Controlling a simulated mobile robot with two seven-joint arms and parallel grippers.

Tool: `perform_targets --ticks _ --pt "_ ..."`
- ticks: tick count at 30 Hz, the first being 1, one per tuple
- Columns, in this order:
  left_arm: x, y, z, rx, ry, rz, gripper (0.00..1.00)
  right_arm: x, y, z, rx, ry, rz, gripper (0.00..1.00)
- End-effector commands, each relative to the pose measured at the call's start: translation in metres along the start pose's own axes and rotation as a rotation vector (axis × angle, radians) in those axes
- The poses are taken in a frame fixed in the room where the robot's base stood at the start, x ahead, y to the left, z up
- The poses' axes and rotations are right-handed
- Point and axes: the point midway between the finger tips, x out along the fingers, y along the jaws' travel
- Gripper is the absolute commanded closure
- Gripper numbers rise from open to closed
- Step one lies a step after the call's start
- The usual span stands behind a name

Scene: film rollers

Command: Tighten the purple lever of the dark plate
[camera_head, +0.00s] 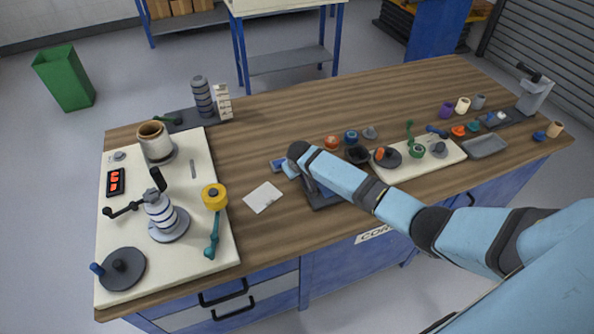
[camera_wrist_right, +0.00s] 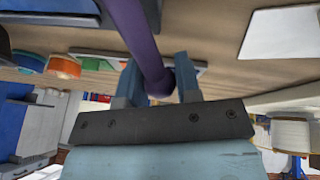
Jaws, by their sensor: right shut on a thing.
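The purple lever (camera_wrist_right: 136,42) runs down from the top of the right wrist view to between the fingers of my right gripper (camera_wrist_right: 159,82). The gripper is shut on the lever, with one finger on either side of its end. In the head view the dark plate (camera_head: 322,199) lies near the table's front edge, partly covered by my right arm. My arm hides the lever there. My left gripper is in neither view.
A white card (camera_head: 262,197) lies left of the dark plate. A cream board (camera_head: 222,255) with rollers and a teal lever fills the table's left side. A smaller cream board (camera_head: 446,161) with knobs lies to the right.

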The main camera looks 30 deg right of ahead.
Motion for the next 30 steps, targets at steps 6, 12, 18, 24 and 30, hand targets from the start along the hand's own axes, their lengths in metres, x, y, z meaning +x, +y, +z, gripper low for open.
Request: perform_targets --ticks 6,12,18,24,30 --pt "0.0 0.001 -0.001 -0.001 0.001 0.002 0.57 0.0 0.0 0.0 -0.001 0.0 0.0 0.55" --pt "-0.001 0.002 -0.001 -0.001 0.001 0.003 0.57 0.0 0.0 0.0 -0.001 0.0 0.0 0.44" --pt "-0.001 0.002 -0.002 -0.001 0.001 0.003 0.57 -0.004 0.0 0.0 -0.002 0.001 -0.001 0.44" --pt "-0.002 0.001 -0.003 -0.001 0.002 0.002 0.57 -0.033 0.001 0.0 -0.002 0.003 -0.001 0.44" --pt "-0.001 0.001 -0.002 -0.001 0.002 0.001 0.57 -0.081 0.001 0.0 -0.002 0.005 -0.001 0.44"
